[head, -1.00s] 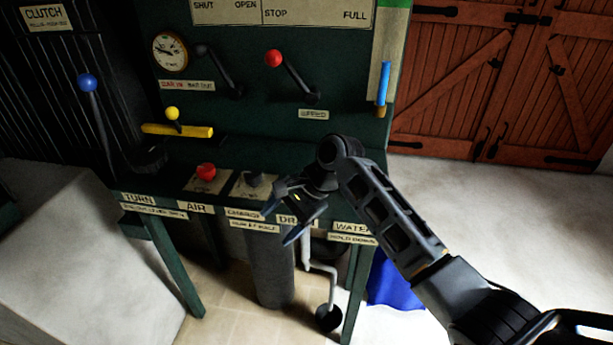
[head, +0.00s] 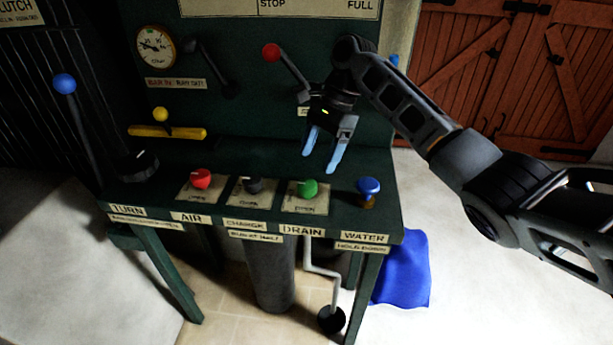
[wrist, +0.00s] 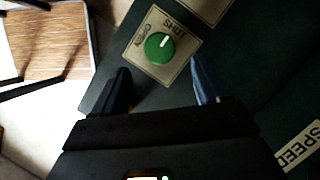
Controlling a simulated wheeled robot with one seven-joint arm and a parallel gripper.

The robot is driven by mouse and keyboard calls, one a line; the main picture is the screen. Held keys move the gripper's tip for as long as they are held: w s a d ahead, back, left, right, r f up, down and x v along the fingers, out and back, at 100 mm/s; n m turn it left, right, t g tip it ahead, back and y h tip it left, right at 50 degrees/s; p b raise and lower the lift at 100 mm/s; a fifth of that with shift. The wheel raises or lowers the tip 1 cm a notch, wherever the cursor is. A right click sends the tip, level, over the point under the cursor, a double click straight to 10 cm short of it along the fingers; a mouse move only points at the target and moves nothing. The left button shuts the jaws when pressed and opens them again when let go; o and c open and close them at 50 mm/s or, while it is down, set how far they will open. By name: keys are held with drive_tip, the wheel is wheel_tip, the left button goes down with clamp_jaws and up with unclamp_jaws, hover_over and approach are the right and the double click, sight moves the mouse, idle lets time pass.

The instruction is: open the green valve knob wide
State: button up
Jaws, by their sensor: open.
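The green valve knob (head: 308,189) sits on a pale plate on the bench top, above the DRAIN label (head: 301,231). In the wrist view the green knob (wrist: 159,47) has a white pointer mark, which points up and right towards the word SHUT; the word OPEN is to the left on the plate. My gripper (head: 321,160) is open and empty, above and just behind the knob in the head view, fingers pointing down. In the wrist view the fingers (wrist: 162,84) are spread either side, with the knob beyond the tips. Nothing hides the knob.
A black knob (head: 254,186) and red knob (head: 201,179) stand left of the green knob, and a blue knob (head: 369,188) stands right. A red-ball lever (head: 271,52) rises on the panel behind my gripper.

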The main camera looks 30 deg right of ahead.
sight(308, 183)
drive_tip(key=x, duration=0.7)
drive_tip(key=shift+f, duration=0.1)
drive_tip(key=c, duration=1)
